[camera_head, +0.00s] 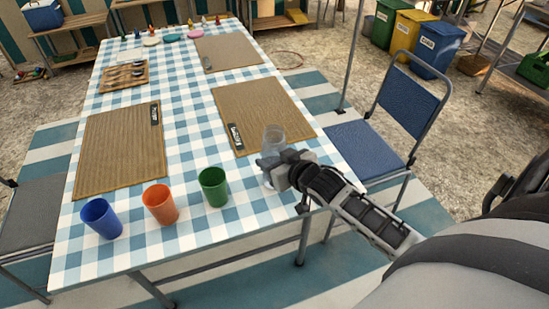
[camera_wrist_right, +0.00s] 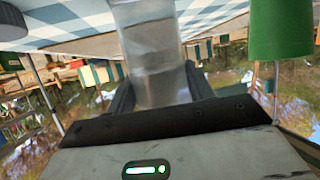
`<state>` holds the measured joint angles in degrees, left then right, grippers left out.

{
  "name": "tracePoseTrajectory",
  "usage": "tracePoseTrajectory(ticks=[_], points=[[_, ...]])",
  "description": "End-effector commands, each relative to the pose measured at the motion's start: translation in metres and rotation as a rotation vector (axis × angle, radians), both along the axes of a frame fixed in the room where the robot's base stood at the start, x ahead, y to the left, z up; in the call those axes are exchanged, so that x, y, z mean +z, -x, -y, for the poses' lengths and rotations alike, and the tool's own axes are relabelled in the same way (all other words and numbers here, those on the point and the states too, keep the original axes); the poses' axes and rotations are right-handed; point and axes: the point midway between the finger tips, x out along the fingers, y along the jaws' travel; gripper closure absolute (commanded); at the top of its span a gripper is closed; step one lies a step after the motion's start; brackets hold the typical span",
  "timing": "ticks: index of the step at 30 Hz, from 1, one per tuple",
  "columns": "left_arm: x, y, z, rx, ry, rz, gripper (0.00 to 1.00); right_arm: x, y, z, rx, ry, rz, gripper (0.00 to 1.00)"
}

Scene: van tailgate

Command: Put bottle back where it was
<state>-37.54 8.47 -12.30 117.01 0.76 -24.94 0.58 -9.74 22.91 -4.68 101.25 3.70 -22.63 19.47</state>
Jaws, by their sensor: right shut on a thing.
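A clear, see-through bottle (camera_head: 274,137) stands near the right front edge of the checked table, beside the green cup. My right gripper (camera_head: 268,172) is shut on it, low on its body. In the right wrist view the bottle (camera_wrist_right: 150,60) sits between the two dark fingers (camera_wrist_right: 158,85), and its far end is cut off by the top of the frame. The gripper hides part of the bottle in the head view; I cannot tell whether its base touches the table. My left gripper is not in view.
Blue (camera_head: 101,218), orange (camera_head: 160,204) and green (camera_head: 214,187) cups stand in a row along the front of the table (camera_head: 200,240). Woven mats (camera_head: 262,115) lie behind. A blue chair (camera_head: 368,148) is close on the right.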

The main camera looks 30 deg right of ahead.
Motion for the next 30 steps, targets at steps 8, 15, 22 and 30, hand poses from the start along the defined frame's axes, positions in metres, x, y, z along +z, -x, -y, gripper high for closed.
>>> tracePoseTrajectory(ticks=[8, 15, 22, 30], points=[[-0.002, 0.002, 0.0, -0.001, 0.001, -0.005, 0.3, -0.002, 0.0, 0.0, 0.0, 0.0, 0.0, 0.26], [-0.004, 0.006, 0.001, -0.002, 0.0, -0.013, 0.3, -0.002, 0.0, 0.0, 0.0, 0.0, 0.0, 0.26], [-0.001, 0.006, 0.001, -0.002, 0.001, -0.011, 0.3, 0.007, 0.016, 0.0, 0.0, 0.0, -0.001, 0.26], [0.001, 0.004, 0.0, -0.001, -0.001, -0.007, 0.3, 0.028, 0.071, 0.002, 0.0, -0.001, -0.004, 0.26]])
